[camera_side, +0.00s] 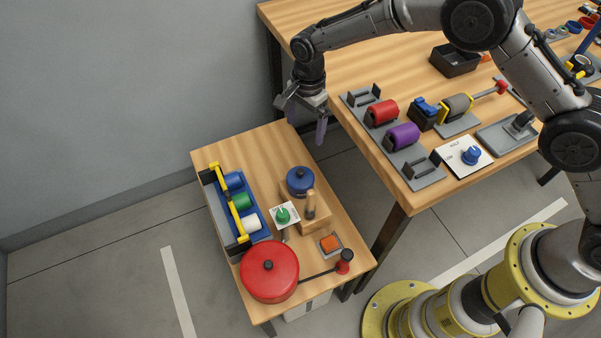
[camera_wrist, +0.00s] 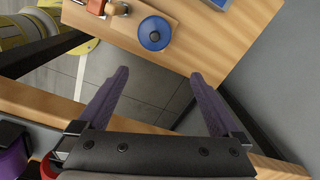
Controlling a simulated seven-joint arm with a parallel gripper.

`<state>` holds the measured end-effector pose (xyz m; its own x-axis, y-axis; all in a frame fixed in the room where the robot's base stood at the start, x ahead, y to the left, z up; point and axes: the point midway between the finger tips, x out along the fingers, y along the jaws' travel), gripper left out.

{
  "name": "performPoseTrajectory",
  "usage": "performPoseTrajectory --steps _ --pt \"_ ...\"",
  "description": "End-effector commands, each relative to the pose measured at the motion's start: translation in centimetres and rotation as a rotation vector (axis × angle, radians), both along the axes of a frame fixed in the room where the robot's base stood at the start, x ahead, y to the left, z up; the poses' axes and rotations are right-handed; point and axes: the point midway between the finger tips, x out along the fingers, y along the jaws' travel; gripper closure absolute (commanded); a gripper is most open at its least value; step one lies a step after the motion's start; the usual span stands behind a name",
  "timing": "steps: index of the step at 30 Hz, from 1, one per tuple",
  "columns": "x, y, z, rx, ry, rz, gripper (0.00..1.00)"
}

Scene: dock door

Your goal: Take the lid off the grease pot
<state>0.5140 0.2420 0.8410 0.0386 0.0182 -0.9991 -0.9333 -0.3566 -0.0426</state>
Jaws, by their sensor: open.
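A small round blue pot (camera_side: 300,180) with a blue lid and dark knob stands at the back right of the small wooden table. It also shows from above in the wrist view (camera_wrist: 155,33), lid on. A larger red pot (camera_side: 268,273) with a red lid and black knob stands at the front of the same table. I cannot tell from looks which is the grease pot. My gripper (camera_side: 306,127) is open and empty, above and behind the blue pot, touching neither pot. Its two purple fingers spread wide in the wrist view (camera_wrist: 159,76).
A blue rack with coloured rolls (camera_side: 236,203), a green-knob plate (camera_side: 284,214), a wooden block with peg (camera_side: 311,207) and an orange button (camera_side: 329,243) crowd the small table. A larger bench (camera_side: 345,55) stands right. The small table's back end is clear.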

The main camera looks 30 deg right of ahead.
Motion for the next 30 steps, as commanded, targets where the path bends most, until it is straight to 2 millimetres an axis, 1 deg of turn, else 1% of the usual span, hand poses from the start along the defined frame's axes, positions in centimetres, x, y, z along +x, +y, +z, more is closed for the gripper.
performPoseTrajectory --steps 1,5,8,15,18,26,30 --pt "-0.7 0.3 -1.3 -0.010 0.022 0.011 0.00" --pt "-1.5 0.9 -3.0 -0.021 0.043 0.026 0.00" --pt "-1.5 1.0 -4.1 -0.020 0.041 0.028 0.00" --pt "-1.5 1.0 -8.6 -0.021 0.042 0.028 0.00" --pt "-1.4 1.0 -9.9 -0.020 0.040 0.028 0.00" --pt "-1.4 1.2 -11.6 -0.019 0.039 0.028 0.00" --pt "-1.5 1.7 -13.6 -0.020 0.041 0.029 0.00"
